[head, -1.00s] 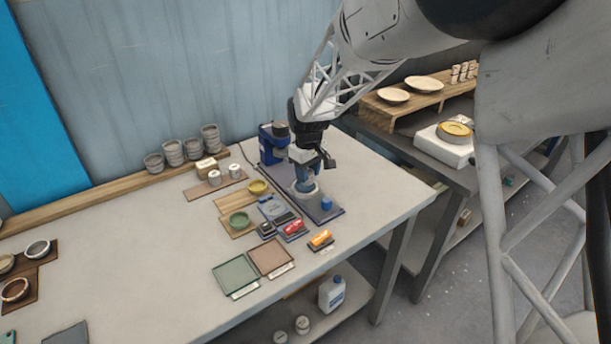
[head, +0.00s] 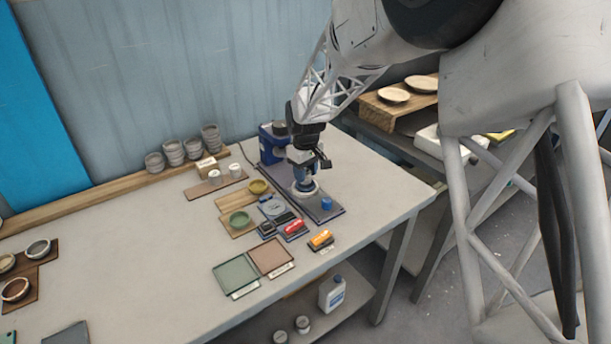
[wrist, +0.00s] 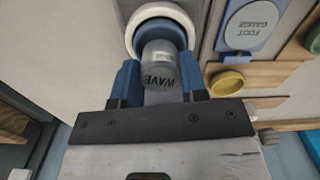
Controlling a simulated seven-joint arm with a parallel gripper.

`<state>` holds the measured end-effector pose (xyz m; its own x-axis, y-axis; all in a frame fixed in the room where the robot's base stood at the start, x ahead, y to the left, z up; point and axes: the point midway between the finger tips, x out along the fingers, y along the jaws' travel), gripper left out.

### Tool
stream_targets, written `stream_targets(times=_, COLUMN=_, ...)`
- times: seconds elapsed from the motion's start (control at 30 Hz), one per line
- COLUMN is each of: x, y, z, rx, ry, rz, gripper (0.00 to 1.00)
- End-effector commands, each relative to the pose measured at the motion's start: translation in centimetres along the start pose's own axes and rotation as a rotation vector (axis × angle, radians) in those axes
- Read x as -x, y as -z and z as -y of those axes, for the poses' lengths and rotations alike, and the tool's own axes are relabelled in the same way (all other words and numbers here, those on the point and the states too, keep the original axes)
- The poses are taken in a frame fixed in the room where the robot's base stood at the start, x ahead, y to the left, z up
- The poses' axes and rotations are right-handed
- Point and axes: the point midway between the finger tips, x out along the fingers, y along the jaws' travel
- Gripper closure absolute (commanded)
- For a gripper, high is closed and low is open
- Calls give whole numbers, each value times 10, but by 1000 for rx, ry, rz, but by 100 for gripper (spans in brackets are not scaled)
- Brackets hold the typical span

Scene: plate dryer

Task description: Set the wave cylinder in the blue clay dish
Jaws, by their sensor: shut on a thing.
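The wave cylinder (wrist: 162,75) is grey, with "WAVE" in dark letters on the side facing the wrist camera. My gripper (wrist: 160,85), with blue fingers, is shut on it. In the head view my gripper (head: 305,174) points down over a white-rimmed round piece (head: 306,190) on the dark base of a blue machine. In the wrist view this white rim (wrist: 160,12) surrounds a dark bluish inside, partly hidden behind the cylinder. I cannot tell whether the cylinder touches it, or whether it is the blue clay dish. No other plainly blue dish shows.
The blue machine (head: 270,142) stands close behind my gripper, and a blue knob (head: 326,204) sits in front. To the left are a yellow dish (head: 258,187), a green dish (head: 239,219) and a foot gauge plate (wrist: 252,22). The table's right end is clear.

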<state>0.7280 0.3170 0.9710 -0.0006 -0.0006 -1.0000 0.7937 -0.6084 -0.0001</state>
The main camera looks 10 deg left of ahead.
Motion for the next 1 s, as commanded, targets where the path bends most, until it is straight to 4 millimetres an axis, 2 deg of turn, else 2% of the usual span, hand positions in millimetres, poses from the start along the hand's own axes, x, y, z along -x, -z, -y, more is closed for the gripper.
stream_targets(times=0.2, x=-15, y=0, z=0, rx=0, ry=-1, rz=-1, gripper=86)
stream_targets(times=0.77, x=-21, y=0, z=0, rx=0, ry=-1, rz=0, gripper=86)
stream_targets(times=0.8, x=-21, y=0, z=0, rx=0, ry=-1, rz=0, gripper=59)
stream_targets(times=0.97, x=-21, y=0, z=0, rx=0, ry=-1, rz=-1, gripper=35)
stream_targets(times=1.0, x=-21, y=0, z=0, rx=0, ry=-1, rz=-1, gripper=35)
